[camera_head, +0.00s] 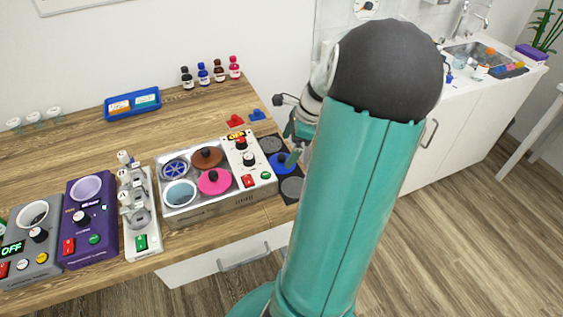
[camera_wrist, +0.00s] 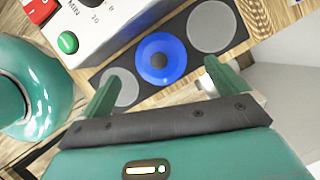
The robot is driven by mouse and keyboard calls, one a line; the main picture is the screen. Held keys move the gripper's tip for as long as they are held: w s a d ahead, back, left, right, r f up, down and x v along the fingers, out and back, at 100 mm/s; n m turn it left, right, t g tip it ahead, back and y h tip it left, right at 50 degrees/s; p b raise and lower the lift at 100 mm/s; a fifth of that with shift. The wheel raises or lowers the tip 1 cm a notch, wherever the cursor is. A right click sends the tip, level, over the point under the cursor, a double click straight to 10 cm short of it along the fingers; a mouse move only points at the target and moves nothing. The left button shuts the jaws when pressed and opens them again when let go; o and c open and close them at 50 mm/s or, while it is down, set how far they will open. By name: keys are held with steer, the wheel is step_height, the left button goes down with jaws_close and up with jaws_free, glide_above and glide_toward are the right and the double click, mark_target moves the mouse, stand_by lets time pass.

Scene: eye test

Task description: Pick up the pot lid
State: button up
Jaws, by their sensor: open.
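A blue round lid (camera_wrist: 161,58) with a dark centre knob lies on a black strip (camera_wrist: 241,22) between two grey discs in the wrist view. In the head view the blue lid (camera_head: 276,163) is partly covered by my gripper (camera_head: 291,160). In the wrist view my gripper (camera_wrist: 160,74) is open and empty, with one green finger to each side of the lid's near part; contact cannot be told. A pink lid (camera_head: 224,185) and a brown lid (camera_head: 205,155), each with a knob, sit on the metal bath unit to the left.
The white control panel (camera_wrist: 105,25) stands close beside the black strip. Other devices, such as a purple one (camera_head: 88,222), stand further left. A blue tray (camera_head: 132,104) and several small bottles (camera_head: 203,75) are behind.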

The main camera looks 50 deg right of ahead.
mark_target(282, 156)
steer(key=x, duration=0.5)
steer(key=shift+w+a, duration=0.15)
steer(key=c, duration=1.1)
